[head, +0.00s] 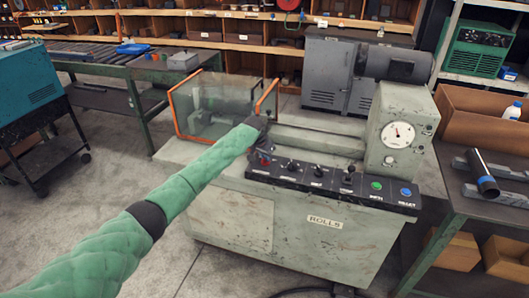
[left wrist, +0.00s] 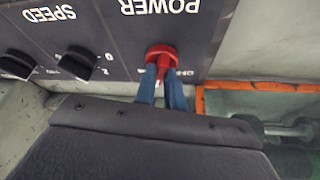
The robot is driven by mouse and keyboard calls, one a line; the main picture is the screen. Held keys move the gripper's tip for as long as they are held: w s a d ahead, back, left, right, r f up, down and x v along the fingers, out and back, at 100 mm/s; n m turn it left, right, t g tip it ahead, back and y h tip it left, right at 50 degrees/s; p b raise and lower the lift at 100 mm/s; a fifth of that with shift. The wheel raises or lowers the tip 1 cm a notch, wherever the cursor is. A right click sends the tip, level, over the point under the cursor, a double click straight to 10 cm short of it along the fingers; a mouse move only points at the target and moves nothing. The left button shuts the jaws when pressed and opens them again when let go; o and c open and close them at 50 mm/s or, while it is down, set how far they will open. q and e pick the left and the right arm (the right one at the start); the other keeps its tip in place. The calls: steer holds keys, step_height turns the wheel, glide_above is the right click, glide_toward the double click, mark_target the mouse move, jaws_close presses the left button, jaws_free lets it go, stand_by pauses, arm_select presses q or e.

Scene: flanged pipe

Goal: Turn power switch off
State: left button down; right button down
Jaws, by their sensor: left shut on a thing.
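The red power switch (left wrist: 161,55) sits on the black control panel below the word POWER, which reads upside down in the left wrist view. My left gripper (left wrist: 163,75) is shut on the red knob, one blue finger on each side. White panel lettering beside the knob is partly covered. In the head view the red switch (head: 264,160) shows at the left end of the panel (head: 335,192), just below the dark end of my green-sleeved left arm. The fingertips cannot be made out there. My right gripper is in neither view.
Black knobs (head: 291,166) sit right of the switch, then a green button (head: 376,186) and a blue button (head: 406,192). A clear guard with an orange frame (head: 176,110) stands behind my arm. A round gauge (head: 398,134) is on the machine's right. A bench with a pipe (head: 486,180) stands farther right.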

arm_select(q)
steer(key=n+p, duration=0.1)
steer(key=n, duration=0.1)
steer(key=n+y+p, duration=0.1)
steer(key=n+t+p, duration=0.1)
steer(key=n, duration=0.1)
steer(key=shift+d+r+n+y, duration=0.25)
steer(key=shift+n+y, duration=0.05)
steer(key=shift+y, duration=0.1)
steer(key=shift+n, duration=0.4)
steer(key=n+y+p, duration=0.1)
steer(key=n, duration=0.1)
steer(key=shift+d+n, duration=0.1)
steer(key=shift+n, duration=0.2)
steer(key=shift+w+n+y, duration=0.1)
steer(key=shift+n+y, duration=0.7)
steer(key=shift+n, duration=0.7)
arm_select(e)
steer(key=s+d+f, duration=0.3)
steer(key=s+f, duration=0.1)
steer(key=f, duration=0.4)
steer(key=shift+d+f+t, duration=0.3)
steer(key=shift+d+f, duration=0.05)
arm_select(q)
steer(key=shift+g, duration=0.3)
